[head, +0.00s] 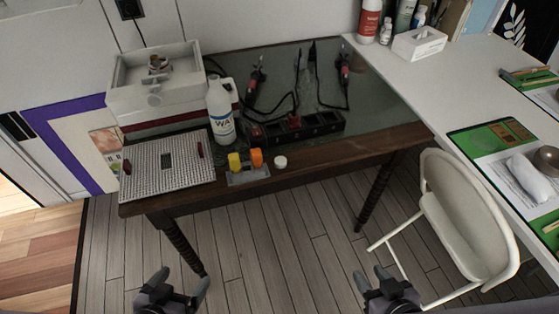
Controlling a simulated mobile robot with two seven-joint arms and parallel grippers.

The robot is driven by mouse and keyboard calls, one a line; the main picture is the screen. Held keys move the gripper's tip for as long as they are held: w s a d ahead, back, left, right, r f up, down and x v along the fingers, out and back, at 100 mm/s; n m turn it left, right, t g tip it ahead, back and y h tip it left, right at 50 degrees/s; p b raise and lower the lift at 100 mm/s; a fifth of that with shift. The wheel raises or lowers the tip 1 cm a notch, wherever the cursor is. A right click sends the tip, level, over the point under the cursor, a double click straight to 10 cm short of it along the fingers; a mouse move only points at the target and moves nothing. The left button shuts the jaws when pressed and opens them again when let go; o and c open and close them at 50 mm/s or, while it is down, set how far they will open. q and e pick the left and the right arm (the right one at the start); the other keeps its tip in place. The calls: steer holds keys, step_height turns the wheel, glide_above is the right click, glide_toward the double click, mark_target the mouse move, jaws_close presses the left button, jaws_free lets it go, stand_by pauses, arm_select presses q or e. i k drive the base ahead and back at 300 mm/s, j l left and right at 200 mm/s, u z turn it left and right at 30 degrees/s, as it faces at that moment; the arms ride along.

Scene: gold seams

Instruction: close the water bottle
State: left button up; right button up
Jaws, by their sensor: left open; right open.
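A white water bottle (221,117) with dark "WA" lettering stands upright on the dark table, just right of the grey grid mat. A small white round cap (280,162) lies near the table's front edge, right of the bottle and apart from it. The bottle's top is too small to make out clearly. My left gripper (182,287) is open and empty, low in front of the table. My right gripper (377,283) is open and empty, low in front of the table and further right.
A small holder with yellow (235,161) and orange (256,158) pieces stands between bottle and cap. Behind are a black power strip (300,127) and soldering tools with cables. A white box (158,85) stands back left. A white chair (462,225) stands right, beside the white desk (440,85).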

mark_target(218, 104)
steer(key=j+z, duration=0.15)
steer(key=j, duration=0.5)
steer(key=j+z, duration=0.15)
steer(key=j, duration=0.5)
steer(key=k+j+z, duration=0.2)
steer(key=j, duration=0.4)
steer(key=i, duration=0.05)
